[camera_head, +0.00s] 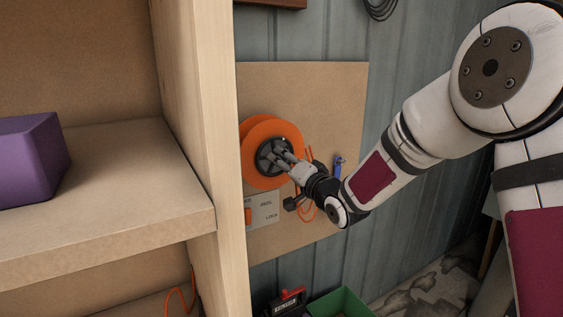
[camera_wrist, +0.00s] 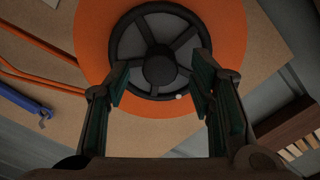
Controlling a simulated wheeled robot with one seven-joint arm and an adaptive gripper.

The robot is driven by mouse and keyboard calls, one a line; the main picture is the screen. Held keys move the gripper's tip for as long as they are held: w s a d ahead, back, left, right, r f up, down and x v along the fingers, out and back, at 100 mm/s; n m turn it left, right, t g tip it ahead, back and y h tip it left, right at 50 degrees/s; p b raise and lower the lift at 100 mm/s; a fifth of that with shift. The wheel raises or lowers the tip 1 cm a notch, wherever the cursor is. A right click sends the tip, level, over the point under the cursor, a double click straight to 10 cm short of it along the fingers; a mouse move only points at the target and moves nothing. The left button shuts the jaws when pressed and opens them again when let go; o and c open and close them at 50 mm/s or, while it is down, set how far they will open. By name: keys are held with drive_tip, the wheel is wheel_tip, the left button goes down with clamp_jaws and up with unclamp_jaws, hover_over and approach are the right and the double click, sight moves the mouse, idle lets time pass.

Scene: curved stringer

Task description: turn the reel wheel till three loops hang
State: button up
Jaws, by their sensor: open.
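The orange reel (camera_head: 256,133) is mounted on a tan board on the wall, with a dark spoked wheel (camera_head: 270,157) at its centre. In the wrist view the reel (camera_wrist: 92,50) fills the upper middle, and the wheel's hub (camera_wrist: 160,68) and spokes show clearly. My gripper (camera_head: 283,157) is at the wheel. In the wrist view its two fingers (camera_wrist: 160,88) are open and spread on either side of the wheel's lower part. I cannot tell whether they touch the rim. Orange cord (camera_head: 309,153) hangs at the reel's right; the arm hides part of it, so the loops cannot be counted.
A label plate (camera_head: 263,209) with an orange switch is below the reel. A blue tool (camera_head: 338,166) hangs right of it. A wooden shelf (camera_head: 120,190) with a purple box (camera_head: 30,160) stands close on the left. A green bin (camera_head: 342,303) is below.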

drive_tip(key=shift+x, duration=0.95)
drive_tip(key=c, duration=1.2)
drive_tip(key=shift+o, duration=0.2)
